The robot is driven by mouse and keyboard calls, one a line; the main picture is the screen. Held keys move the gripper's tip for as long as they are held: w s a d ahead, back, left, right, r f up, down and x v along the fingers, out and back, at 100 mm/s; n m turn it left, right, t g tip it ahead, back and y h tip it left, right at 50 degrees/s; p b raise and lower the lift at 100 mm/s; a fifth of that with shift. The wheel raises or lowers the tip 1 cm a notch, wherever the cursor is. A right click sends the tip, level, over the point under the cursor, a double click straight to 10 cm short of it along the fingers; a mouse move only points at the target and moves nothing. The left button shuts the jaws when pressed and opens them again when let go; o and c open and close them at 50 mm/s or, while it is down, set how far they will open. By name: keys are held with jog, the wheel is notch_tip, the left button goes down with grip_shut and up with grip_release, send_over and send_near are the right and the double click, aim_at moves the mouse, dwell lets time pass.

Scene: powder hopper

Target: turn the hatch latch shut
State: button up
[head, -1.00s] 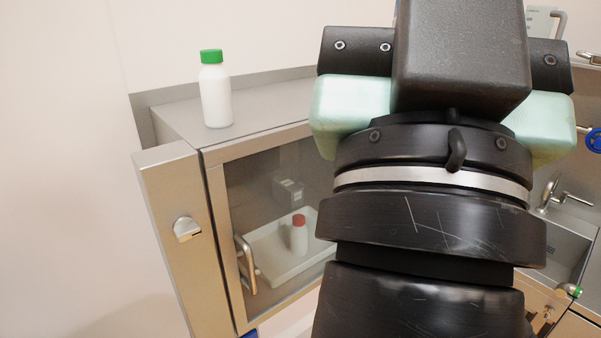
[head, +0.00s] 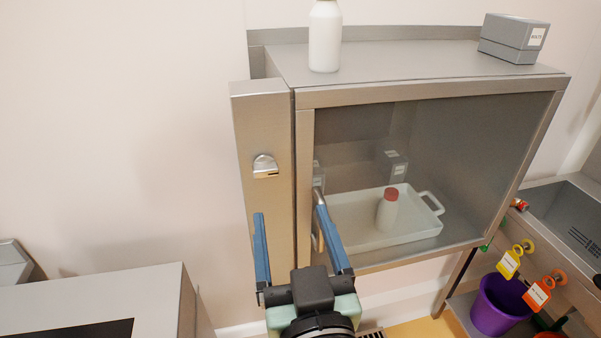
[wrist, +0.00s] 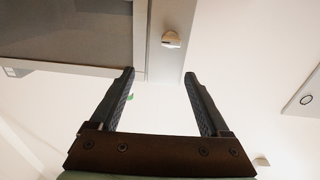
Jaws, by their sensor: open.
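The hatch latch (head: 265,166) is a small silver turn-knob on the metal side panel left of the glass hatch (head: 430,140). It also shows in the wrist view (wrist: 171,39), ahead of the fingertips. The hatch sits in its frame and looks closed; its handle (head: 319,196) is partly hidden behind my right finger. My gripper (head: 289,212) is open and empty, its blue fingers pointing up just below the latch in the picture. The wrist view shows the gripper (wrist: 158,74) with a wide gap between the fingers, apart from the latch.
Behind the glass are a white tray (head: 430,236) and a red-capped bottle (head: 387,208). A white bottle (head: 324,38) and grey box (head: 513,38) stand on top. A purple bucket (head: 497,304) and hanging tags are at right. A metal counter (head: 150,290) is at lower left.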

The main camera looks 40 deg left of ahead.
aim_at(267, 175)
jog(key=shift+n+g, duration=0.3)
jog(key=shift+g, duration=0.2)
jog(key=p+x, duration=0.1)
jog(key=x, duration=0.2)
jog(key=p+x, duration=0.2)
jog(key=x, duration=0.2)
jog(key=s+a+f+p+x, duration=0.1)
jog(key=x, duration=0.3)
jog(key=shift+w+a+p, duration=0.15)
jog(key=shift+p, duration=0.2)
jog(key=shift+w+a+f, duration=0.1)
jog(key=shift+w+a, duration=0.35)
jog(key=shift+a, duration=0.1)
grip_shut()
